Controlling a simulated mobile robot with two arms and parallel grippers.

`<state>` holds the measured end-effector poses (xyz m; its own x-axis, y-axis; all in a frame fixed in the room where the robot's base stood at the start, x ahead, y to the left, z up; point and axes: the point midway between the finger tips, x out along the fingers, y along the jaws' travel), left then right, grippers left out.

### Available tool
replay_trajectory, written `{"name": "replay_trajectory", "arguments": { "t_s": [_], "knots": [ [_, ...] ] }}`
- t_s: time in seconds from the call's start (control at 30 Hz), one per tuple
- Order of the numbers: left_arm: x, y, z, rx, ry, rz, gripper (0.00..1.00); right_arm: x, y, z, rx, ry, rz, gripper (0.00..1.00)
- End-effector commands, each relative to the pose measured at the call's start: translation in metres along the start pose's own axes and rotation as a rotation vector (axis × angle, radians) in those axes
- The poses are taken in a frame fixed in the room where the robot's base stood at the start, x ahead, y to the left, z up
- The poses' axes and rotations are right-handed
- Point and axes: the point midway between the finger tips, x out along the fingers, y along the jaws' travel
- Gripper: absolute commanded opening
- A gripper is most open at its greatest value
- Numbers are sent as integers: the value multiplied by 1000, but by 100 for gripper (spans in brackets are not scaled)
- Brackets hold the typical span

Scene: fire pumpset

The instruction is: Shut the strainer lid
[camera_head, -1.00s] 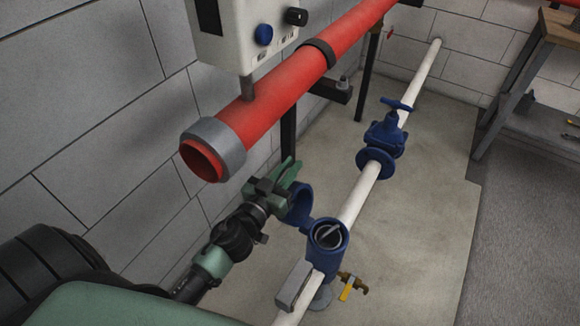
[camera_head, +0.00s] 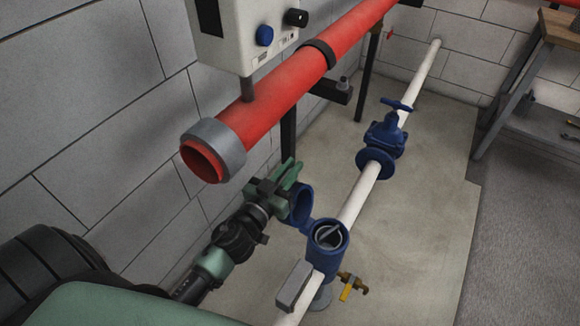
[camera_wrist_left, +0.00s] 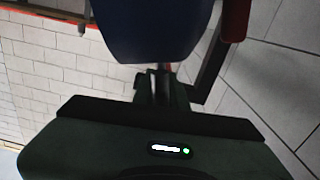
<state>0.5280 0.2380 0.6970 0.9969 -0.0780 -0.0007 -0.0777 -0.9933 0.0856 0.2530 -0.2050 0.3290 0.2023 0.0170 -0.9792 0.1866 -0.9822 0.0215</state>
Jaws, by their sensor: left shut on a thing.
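The blue strainer body (camera_head: 322,262) stands on the white pipe, its round mouth open at the top with a grey insert (camera_head: 328,234) inside. Its blue lid (camera_head: 302,206) stands swung up and open on the left side of the mouth. My left gripper (camera_head: 284,186) is at the lid from the left, its green fingers shut on the lid's edge. In the left wrist view the lid (camera_wrist_left: 155,28) fills the top middle, in front of the gripper (camera_wrist_left: 160,85), and hides part of the fingers. My right gripper is not in view.
A thick red pipe (camera_head: 290,82) with a grey collar runs above and behind my left gripper, below a grey control box (camera_head: 240,30). A blue valve (camera_head: 382,140) sits farther along the white pipe (camera_head: 358,195). A yellow-handled tap (camera_head: 350,288) juts out right of the strainer.

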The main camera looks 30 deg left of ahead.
Motion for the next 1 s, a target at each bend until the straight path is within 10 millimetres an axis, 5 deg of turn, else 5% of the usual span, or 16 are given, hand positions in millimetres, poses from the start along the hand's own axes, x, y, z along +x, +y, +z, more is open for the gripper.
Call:
{"name": "replay_trajectory", "arguments": {
  "t_s": [0.4, 1.0],
  "knots": [
    [0, 45, -10, 260, 0, -2, 0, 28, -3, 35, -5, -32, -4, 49],
    [0, 94, -3, 571, 0, -1, 0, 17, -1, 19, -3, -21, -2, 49]
  ]
}}
